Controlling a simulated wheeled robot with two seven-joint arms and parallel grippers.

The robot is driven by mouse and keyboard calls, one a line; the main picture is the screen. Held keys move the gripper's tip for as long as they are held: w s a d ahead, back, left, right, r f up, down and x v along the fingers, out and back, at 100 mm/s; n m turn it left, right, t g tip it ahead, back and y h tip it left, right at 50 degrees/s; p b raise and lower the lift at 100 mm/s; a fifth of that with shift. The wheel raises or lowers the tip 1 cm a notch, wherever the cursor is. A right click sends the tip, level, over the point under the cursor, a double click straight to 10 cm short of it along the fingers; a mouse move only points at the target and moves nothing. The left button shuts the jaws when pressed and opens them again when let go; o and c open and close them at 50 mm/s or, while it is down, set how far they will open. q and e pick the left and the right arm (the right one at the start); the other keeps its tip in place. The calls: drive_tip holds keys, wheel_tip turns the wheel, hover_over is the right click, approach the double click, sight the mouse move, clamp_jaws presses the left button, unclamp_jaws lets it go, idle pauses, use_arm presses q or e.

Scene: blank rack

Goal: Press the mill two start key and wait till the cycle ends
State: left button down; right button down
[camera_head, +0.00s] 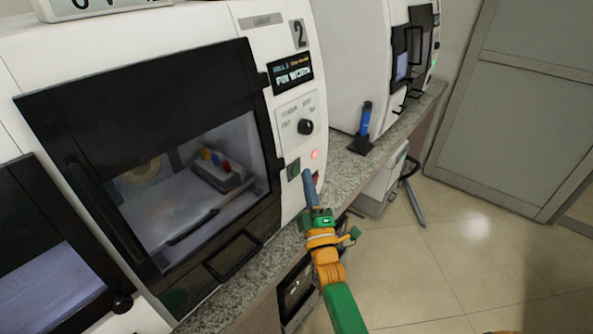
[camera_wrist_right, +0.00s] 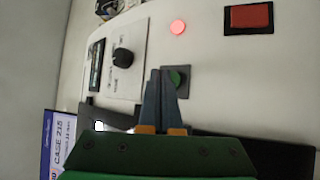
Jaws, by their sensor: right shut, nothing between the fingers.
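Mill two (camera_head: 255,20) is the white machine marked "2", with a black-framed window door that is shut. Its green start key (camera_head: 293,170) sits in a dark square plate low on the front panel; it also shows in the right wrist view (camera_wrist_right: 182,76), partly covered by the fingers. A lamp (camera_head: 314,154) above it glows red. My right gripper (camera_head: 308,174) is shut and empty, its blue-grey fingertips (camera_wrist_right: 161,74) right at the key. I cannot tell whether they touch it. My left gripper is not in view.
A red key (camera_wrist_right: 250,17) and a black knob (camera_head: 305,126) are on the same panel. Inside the mill window is a grey block (camera_head: 222,181) with coloured pieces. A blue tool (camera_head: 365,118) stands on the speckled counter (camera_head: 345,165). Open floor lies right.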

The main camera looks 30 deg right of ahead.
drive_tip(key=shift+w, duration=0.15)
drive_tip(key=shift+w+a, duration=0.15)
drive_tip(key=shift+w, duration=0.1)
